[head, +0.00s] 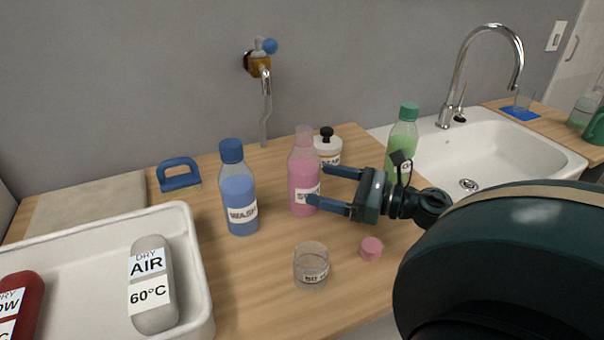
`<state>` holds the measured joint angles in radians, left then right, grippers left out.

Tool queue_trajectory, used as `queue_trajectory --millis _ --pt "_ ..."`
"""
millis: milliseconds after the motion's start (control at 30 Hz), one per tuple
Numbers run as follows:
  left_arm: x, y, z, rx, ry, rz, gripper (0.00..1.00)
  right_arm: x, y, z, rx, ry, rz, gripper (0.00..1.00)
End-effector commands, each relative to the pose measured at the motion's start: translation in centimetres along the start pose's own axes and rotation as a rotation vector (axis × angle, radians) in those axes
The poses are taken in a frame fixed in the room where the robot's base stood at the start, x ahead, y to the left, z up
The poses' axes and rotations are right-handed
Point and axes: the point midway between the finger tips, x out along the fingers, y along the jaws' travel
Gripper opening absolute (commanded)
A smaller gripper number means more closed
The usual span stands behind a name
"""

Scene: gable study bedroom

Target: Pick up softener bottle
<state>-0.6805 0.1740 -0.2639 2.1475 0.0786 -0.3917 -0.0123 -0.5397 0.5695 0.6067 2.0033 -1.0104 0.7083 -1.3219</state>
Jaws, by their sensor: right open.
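The softener bottle (303,173) is a clear bottle of pink liquid with a white label, partly hidden, that begins "SO". It stands upright and uncapped on the wooden counter, right of the blue WASH bottle (240,190). My right gripper (319,185) reaches in from the right with its fingers pointing left. It is open. The near finger overlaps the bottle's label in the picture, and the far finger shows just right of the bottle. I cannot tell whether either touches it. A pink cap (371,249) lies on the counter in front of the gripper. My left gripper is not in view.
A clear measuring cup (311,264) stands in front of the bottle. A white bottle with a black top (327,148) is close behind it, and a green bottle (402,139) stands by the sink (540,155). A white tray (190,235) holding tagged bottles fills the left front.

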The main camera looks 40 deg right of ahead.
Motion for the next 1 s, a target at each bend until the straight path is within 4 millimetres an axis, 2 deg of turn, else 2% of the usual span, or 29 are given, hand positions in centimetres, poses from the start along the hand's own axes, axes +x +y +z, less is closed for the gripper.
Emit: queue_trajectory --millis 100,267,500,600,867,1000 --pt "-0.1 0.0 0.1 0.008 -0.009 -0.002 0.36 1.4 0.0 0.1 0.001 -0.001 0.000 0.83" --pt "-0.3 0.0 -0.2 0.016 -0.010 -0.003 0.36 2.4 0.0 0.2 0.000 -0.001 0.000 0.83" --pt "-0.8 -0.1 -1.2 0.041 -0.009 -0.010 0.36 5.9 0.2 0.4 0.001 -0.002 0.000 0.83" --pt "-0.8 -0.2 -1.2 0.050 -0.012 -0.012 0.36 6.8 0.2 0.3 0.001 0.000 -0.001 0.83" --pt "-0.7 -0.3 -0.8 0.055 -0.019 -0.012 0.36 6.9 0.2 0.1 0.001 0.000 -0.001 0.82" --pt "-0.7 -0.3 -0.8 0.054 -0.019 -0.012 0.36 6.9 0.2 0.1 0.001 0.000 -0.001 0.70"
